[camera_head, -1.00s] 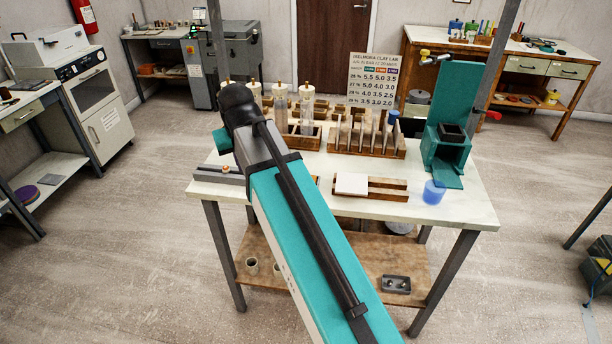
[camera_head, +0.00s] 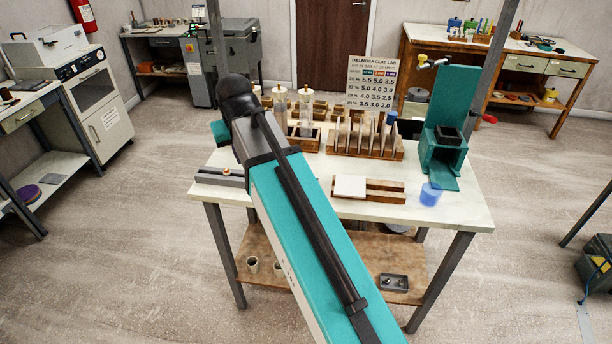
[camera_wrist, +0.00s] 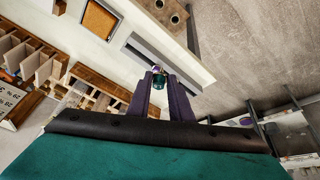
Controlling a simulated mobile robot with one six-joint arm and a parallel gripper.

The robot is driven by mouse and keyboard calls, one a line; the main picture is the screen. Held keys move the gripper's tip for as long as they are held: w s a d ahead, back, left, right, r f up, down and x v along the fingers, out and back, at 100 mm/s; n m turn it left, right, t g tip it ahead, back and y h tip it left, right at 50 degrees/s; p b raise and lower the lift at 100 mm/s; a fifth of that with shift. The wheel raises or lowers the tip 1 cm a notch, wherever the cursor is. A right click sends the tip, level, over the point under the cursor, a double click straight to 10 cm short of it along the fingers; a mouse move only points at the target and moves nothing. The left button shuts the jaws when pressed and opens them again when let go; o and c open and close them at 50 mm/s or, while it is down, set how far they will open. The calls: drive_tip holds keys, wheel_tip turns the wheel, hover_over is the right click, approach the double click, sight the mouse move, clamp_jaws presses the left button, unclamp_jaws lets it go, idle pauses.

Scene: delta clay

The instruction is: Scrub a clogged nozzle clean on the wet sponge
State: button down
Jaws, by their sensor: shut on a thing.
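In the wrist view my gripper (camera_wrist: 162,92) is shut on a small dark-green nozzle (camera_wrist: 159,83) with a pale tip, held between the dark fingertips. The held nozzle appears in front of a long grey slotted rail (camera_wrist: 138,50) near the table edge; I cannot tell whether they touch. In the head view my arm hides the gripper and this square. The grey rail (camera_head: 207,178) there carries a small orange-topped piece (camera_head: 227,172).
Wooden racks (camera_head: 365,142) and clear cylinders (camera_head: 306,112) stand at the table's back. The table's front edge is near the rail.

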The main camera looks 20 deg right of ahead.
drive_tip(key=shift+r+p, duration=0.95)
drive_tip(key=shift+r, duration=0.5)
